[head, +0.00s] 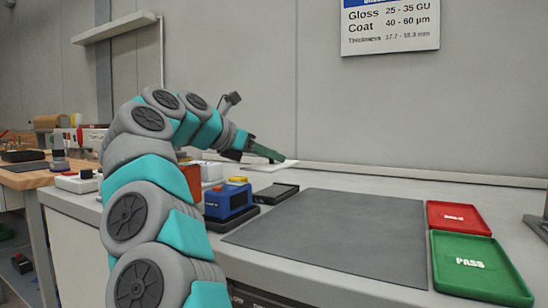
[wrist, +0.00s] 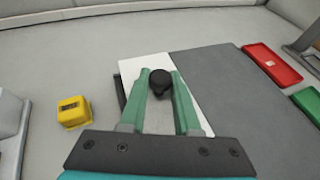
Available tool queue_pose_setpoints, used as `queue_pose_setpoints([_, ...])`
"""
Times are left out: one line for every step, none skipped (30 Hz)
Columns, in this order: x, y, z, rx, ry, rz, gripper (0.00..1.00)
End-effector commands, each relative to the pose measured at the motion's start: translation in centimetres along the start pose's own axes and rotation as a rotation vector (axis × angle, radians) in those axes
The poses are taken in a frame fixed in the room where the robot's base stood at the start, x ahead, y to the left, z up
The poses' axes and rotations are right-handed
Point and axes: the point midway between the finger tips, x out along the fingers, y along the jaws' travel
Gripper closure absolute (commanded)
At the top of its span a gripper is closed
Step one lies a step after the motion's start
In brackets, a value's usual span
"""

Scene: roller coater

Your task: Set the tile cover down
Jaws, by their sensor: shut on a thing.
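The tile cover is a thin white plate (head: 278,166) with a black knob, which shows in the wrist view (wrist: 160,83). My gripper (head: 278,160) has its green fingers shut on this knob, and the plate lies under the fingers in the wrist view (wrist: 135,67). In the head view the plate appears raised above the bench, behind a small black tray (head: 277,194). A dark edge shows beside the plate's left side in the wrist view. The gap between plate and bench cannot be judged exactly.
A grey mat (head: 340,232) lies bare on the bench. A red tray (head: 458,217) and a green PASS tray (head: 480,266) stand to its right. A blue device (head: 229,201) stands left of the black tray. A yellow block (wrist: 73,112) is left of my fingers.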

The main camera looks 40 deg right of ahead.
Motion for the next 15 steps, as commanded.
queue_pose_setpoints([0.6, 0.6, 1.1, 0.001, -0.001, -0.005, 1.0])
queue_pose_setpoints([1.1, 1.1, 1.3, 0.002, -0.002, -0.004, 1.0])
queue_pose_setpoints([1.7, 1.5, 1.3, 0.002, 0.0, -0.004, 1.0])
queue_pose_setpoints([2.1, 1.9, 1.4, 0.001, -0.001, -0.006, 1.0])
queue_pose_setpoints([2.4, 2.2, 1.4, -0.001, -0.001, -0.005, 1.0])
queue_pose_setpoints([2.8, 2.5, 1.4, -0.001, -0.001, -0.004, 1.0])
queue_pose_setpoints([3.0, 2.8, 1.4, 0.0, -0.002, -0.003, 1.0])
queue_pose_setpoints([3.2, 2.9, 1.3, 0.0, -0.002, -0.001, 1.0])
queue_pose_setpoints([3.4, 3.1, 1.3, 0.0, -0.001, 0.001, 1.0])
queue_pose_setpoints([3.5, 3.2, 1.2, 0.001, -0.001, 0.002, 1.0])
queue_pose_setpoints([3.6, 3.2, 1.1, 0.001, -0.001, 0.002, 1.0])
queue_pose_setpoints([3.7, 3.3, 0.8, 0.001, 0.0, 0.004, 1.0])
queue_pose_setpoints([3.8, 3.3, 0.4, 0.001, 0.0, 0.004, 1.0])
queue_pose_setpoints([4.0, 3.3, 0.1, 0.0, 0.0, 0.004, 1.0])
queue_pose_setpoints([4.2, 3.3, -0.5, 0.0, 0.001, 0.004, 1.0])
